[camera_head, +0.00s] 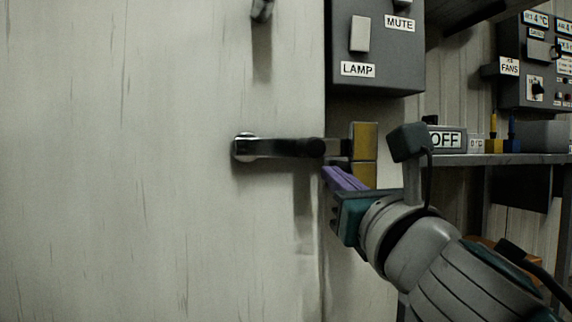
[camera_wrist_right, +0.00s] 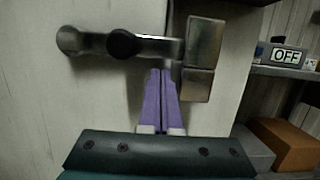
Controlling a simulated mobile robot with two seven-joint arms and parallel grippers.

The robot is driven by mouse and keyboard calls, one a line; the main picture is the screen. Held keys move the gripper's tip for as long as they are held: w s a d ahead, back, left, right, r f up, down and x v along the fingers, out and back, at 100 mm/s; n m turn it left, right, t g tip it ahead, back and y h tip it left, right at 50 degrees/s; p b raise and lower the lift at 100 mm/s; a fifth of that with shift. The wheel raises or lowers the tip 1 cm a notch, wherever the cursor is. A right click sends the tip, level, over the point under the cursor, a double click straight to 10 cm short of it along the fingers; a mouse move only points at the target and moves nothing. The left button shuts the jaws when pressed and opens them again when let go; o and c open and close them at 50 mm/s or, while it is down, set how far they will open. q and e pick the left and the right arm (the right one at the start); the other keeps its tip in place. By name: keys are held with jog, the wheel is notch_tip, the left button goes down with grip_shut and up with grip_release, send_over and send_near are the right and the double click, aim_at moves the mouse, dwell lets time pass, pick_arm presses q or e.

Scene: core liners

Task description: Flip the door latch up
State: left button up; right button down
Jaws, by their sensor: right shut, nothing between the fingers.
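The door latch (camera_head: 280,147) is a dark metal bar with a round knob, mounted on a pale door (camera_head: 130,200). It lies level, from a round pivot at its left to a brass-coloured catch plate (camera_head: 364,142) at its right. It also shows in the right wrist view (camera_wrist_right: 100,44), with the catch plate (camera_wrist_right: 204,45). My right gripper (camera_head: 330,172) has purple fingers, shut and empty, just below the latch's right end. In the right wrist view the fingertips (camera_wrist_right: 161,72) sit just under the bar; I cannot tell whether they touch it. My left gripper is not in view.
A grey box (camera_head: 378,45) with LAMP and MUTE labels hangs above the catch plate. A shelf (camera_head: 500,159) with an OFF sign (camera_head: 446,140) stands at the right. An orange-brown box (camera_wrist_right: 292,147) is low at the right. The door surface left of the latch is clear.

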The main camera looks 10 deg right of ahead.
jog(key=shift+r, duration=0.3)
